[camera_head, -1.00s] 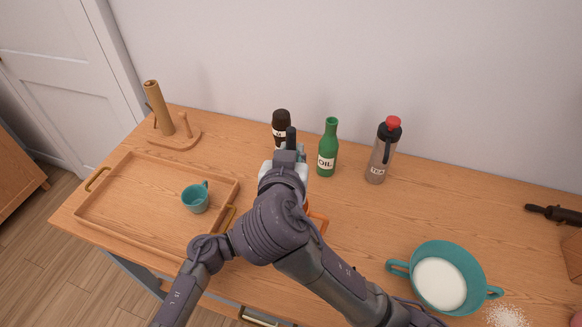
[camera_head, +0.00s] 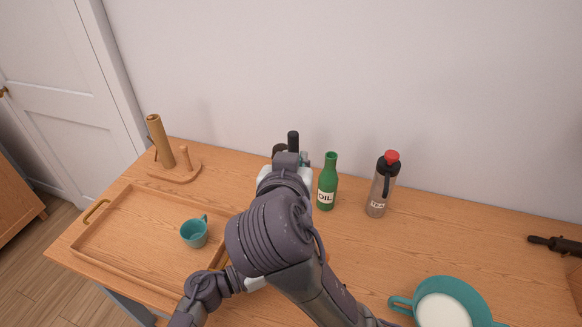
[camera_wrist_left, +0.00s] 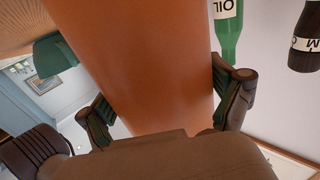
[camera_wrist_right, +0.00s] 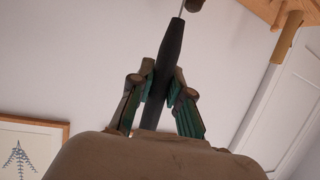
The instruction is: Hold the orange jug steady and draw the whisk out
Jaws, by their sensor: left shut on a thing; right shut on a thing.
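The orange jug (camera_wrist_left: 150,70) fills the middle of the left wrist view. My left gripper (camera_wrist_left: 162,105) is shut on it, one finger on each side. In the head view my right arm hides the jug and my left gripper. My right gripper (camera_wrist_right: 158,90) is shut on the whisk's black handle (camera_wrist_right: 167,55), with a thin metal shaft beyond it. In the head view the handle's end (camera_head: 293,142) sticks up above my right gripper (camera_head: 290,162). The whisk's wires are hidden, so I cannot tell whether they are inside the jug.
A green oil bottle (camera_head: 327,185) stands close right of my right gripper, with a grey red-capped bottle (camera_head: 380,188) beyond. A dark bottle (camera_head: 279,150) is mostly hidden. A wooden tray (camera_head: 130,195) with a teal cup (camera_head: 194,232) is left; a teal pot (camera_head: 480,295) is right.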

